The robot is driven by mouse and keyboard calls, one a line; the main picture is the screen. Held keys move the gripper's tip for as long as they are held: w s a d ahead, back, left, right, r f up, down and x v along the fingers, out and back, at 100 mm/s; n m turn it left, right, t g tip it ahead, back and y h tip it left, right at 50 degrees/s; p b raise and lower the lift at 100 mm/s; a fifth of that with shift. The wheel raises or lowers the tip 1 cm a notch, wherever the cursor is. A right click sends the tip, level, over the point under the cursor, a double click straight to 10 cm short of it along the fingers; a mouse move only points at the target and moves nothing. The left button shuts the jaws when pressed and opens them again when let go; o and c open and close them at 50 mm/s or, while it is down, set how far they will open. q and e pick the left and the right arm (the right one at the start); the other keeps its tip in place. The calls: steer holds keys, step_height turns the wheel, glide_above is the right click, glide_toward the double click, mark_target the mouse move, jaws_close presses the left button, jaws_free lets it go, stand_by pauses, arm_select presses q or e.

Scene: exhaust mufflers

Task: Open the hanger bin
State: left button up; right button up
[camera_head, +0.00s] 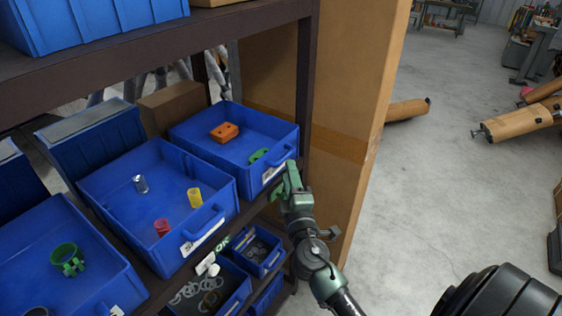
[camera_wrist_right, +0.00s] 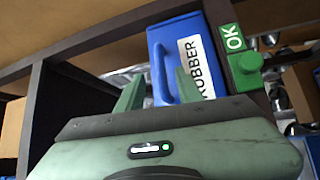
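The blue bin (camera_head: 190,140) at the back right of the shelf holds an orange block-shaped part (camera_head: 224,132) and a green part (camera_head: 258,155). Its front has a handle and a white label. My right gripper (camera_head: 290,172) is at this front, by the handle. My left gripper is not in view.
Another blue bin (camera_head: 113,185) with small cylinders stands beside it, and one with a green ring part (camera_head: 30,240) nearer. Smaller bins (camera_head: 258,246) sit below. A dark shelf post (camera_head: 306,85) and tall cardboard box (camera_head: 355,70) stand right.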

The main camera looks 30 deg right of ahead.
steer(key=p+x, duration=0.1)
steer(key=x, duration=0.4)
steer(key=shift+f, duration=0.1)
jaws_close()
stand_by(1.3)
